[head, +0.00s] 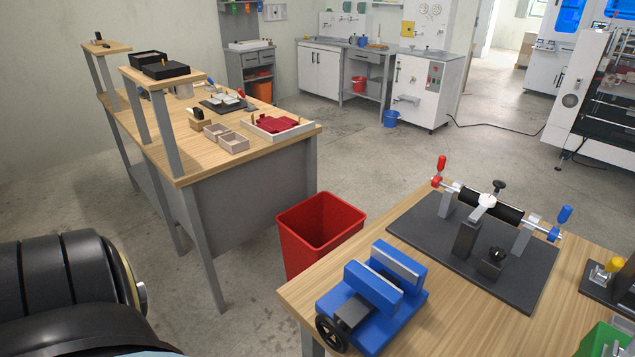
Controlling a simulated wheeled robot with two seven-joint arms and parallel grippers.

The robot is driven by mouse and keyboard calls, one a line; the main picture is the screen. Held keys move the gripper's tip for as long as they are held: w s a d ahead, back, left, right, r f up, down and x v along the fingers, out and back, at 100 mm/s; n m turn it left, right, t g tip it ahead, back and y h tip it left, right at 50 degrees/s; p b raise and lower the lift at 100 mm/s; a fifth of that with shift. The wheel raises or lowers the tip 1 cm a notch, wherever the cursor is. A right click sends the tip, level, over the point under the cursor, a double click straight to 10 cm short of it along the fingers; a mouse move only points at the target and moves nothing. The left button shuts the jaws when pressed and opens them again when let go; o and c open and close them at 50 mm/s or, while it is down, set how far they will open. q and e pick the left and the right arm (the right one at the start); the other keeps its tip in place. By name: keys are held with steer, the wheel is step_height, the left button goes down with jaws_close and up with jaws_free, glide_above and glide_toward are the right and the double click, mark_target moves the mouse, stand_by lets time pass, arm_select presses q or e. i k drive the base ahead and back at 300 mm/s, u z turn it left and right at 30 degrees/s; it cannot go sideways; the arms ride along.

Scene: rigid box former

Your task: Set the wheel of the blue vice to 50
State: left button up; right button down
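The blue vice (405,303) stands on the near left corner of the wooden table at the lower right. Its two blue jaws are apart, with a gap between them. Its black wheel (331,334) is on the end facing the lower left, close to the table's edge. I see no readable scale or number on the wheel, so its setting cannot be told. Neither of my grippers is in view. A large black rounded link at the lower left is probably part of my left arm, well apart from the vice.
Behind the vice on the same table (520,333) is a dark plate (528,283) carrying a fixture with red and blue handles. A yellow-topped part (610,267) and a green box (605,340) are at right. A red bin (320,228) stands on the floor beyond the table.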

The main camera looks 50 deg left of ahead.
mark_target(336, 328)
steer(key=u, duration=1.4)
